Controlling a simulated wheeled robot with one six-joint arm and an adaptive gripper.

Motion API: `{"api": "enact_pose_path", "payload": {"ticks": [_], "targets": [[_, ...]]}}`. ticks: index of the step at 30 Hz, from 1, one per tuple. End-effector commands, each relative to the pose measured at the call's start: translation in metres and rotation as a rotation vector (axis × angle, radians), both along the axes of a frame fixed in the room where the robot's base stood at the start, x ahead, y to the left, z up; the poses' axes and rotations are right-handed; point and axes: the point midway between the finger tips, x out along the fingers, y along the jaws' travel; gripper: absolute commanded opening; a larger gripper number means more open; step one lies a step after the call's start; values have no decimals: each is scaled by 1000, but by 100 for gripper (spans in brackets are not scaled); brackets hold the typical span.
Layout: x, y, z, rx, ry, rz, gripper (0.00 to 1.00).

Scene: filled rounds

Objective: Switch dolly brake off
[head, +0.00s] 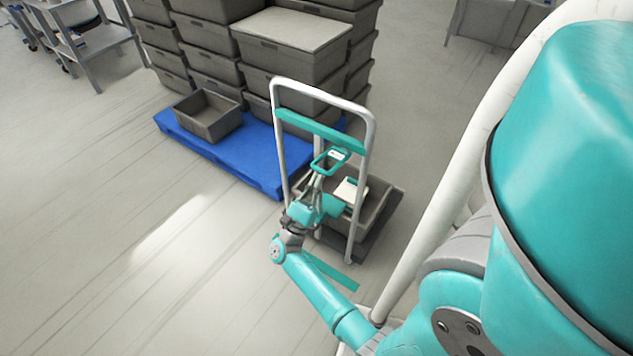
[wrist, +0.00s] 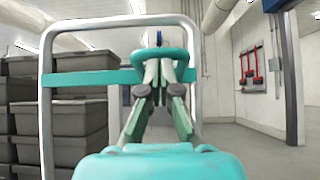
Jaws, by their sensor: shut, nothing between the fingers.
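The dolly has a white tubular push handle (head: 369,130) with a teal crossbar (head: 305,130); both also show in the wrist view, the handle (wrist: 46,110) and the crossbar (wrist: 85,77). A teal loop (head: 318,164) shows just beyond my gripper's tips and spans the fingers in the wrist view (wrist: 160,51). I cannot tell whether it is the brake lever or whether I touch it. My gripper (head: 317,178) is shut and empty at the handle, its fingers meeting at the tips in the wrist view (wrist: 164,66). A teal strip (head: 330,271) lies low beside the dolly.
A grey crate (head: 378,207) with a pale box (head: 350,191) sits on the dolly. A blue pallet (head: 245,161) with stacked grey crates (head: 285,62) stands behind, left. The floor at left is clear. A wall panel with red handles (wrist: 258,82) shows at right.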

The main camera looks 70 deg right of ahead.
Motion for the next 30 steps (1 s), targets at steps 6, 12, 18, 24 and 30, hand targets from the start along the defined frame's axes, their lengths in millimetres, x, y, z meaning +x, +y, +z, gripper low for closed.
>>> {"api": "enact_pose_path", "payload": {"ticks": [6,12,18,24,30], "targets": [[0,1,6,36,-9,1,0],[0,1,11,71,-19,1,0],[0,1,23,156,-43,3,0],[-1,-2,45,316,-83,5,0],[-3,-11,69,502,-129,5,0]]}}
